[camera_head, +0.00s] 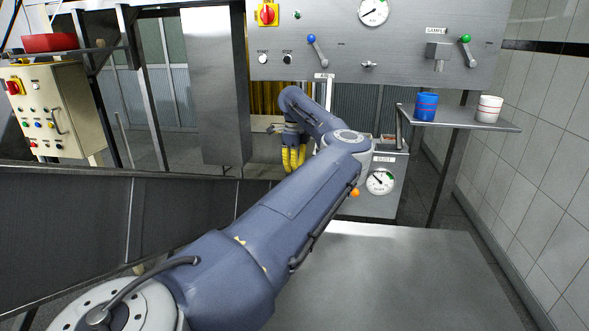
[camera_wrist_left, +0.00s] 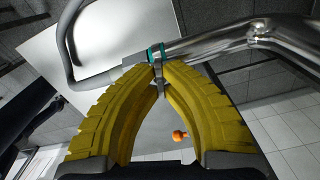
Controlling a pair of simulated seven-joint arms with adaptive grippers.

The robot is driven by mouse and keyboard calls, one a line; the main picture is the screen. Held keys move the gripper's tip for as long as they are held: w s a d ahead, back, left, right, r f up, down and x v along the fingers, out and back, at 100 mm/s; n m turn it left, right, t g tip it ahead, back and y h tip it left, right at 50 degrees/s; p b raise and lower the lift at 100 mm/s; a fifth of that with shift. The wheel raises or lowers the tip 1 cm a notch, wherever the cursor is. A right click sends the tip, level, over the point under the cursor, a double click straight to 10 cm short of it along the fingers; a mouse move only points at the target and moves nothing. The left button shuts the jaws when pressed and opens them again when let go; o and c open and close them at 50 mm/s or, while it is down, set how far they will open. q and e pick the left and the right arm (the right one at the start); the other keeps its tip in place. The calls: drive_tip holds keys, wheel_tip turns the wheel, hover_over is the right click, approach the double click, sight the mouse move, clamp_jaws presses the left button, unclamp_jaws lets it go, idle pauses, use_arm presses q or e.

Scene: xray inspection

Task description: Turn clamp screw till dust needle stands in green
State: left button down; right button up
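The dust gauge (camera_head: 381,181) is a white dial on a grey box behind the bench. Its dark needle seems to point up and left, with a small green zone at the upper right. My left gripper (camera_head: 293,158) has yellow fingers and hangs left of the box, partly behind my arm in the head view. In the left wrist view its fingertips (camera_wrist_left: 158,75) close together on a small metal piece, which looks like the clamp screw (camera_wrist_left: 159,87), beside a shiny metal pipe (camera_wrist_left: 215,42) with a teal band. My right gripper is not in view.
An orange knob (camera_head: 355,192) sits left of the gauge and shows in the left wrist view (camera_wrist_left: 180,135). A blue cup (camera_head: 426,107) and a white cup (camera_head: 488,109) stand on the right shelf (camera_head: 460,117). The front bench top (camera_head: 410,280) is bare.

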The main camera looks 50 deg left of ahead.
use_arm(q)
drive_tip(key=m, duration=0.3)
drive_tip(key=shift+m, duration=2.1)
drive_tip(key=c, duration=1.6)
unclamp_jaws()
drive_tip(key=shift+o, duration=0.2)
wheel_tip(320, 180, up, 12)
drive_tip(key=shift+s+a, duration=0.1)
